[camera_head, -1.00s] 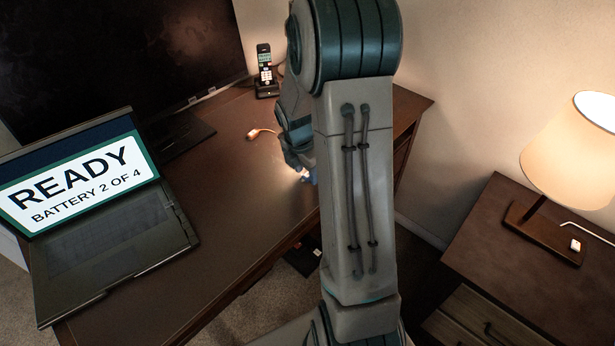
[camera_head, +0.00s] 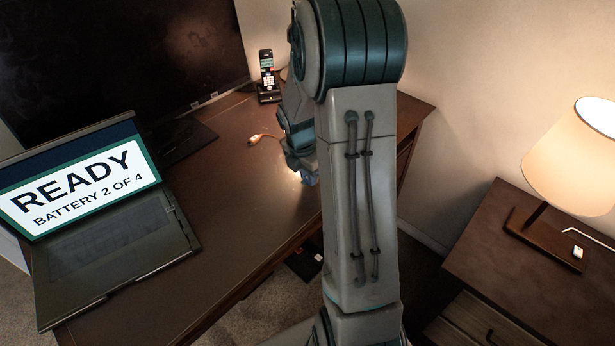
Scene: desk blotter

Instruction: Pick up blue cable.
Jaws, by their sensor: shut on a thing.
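The blue cable (camera_head: 310,180) shows only as a small blue patch at the right side of the desk, by the end of my arm. Most of it is hidden behind my arm. My gripper (camera_head: 304,177) points down at the desktop there, partly covered by my own arm links, with a bright spot of light beside it. It is shut on the blue cable. I cannot tell whether the cable still touches the desk.
A laptop (camera_head: 105,235) stands open at the left of the desk (camera_head: 225,215), before a large dark monitor (camera_head: 110,60). An orange-and-white cable end (camera_head: 262,137) and a phone in its dock (camera_head: 268,82) lie beyond my gripper. A lamp (camera_head: 570,160) stands on the right cabinet (camera_head: 490,235).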

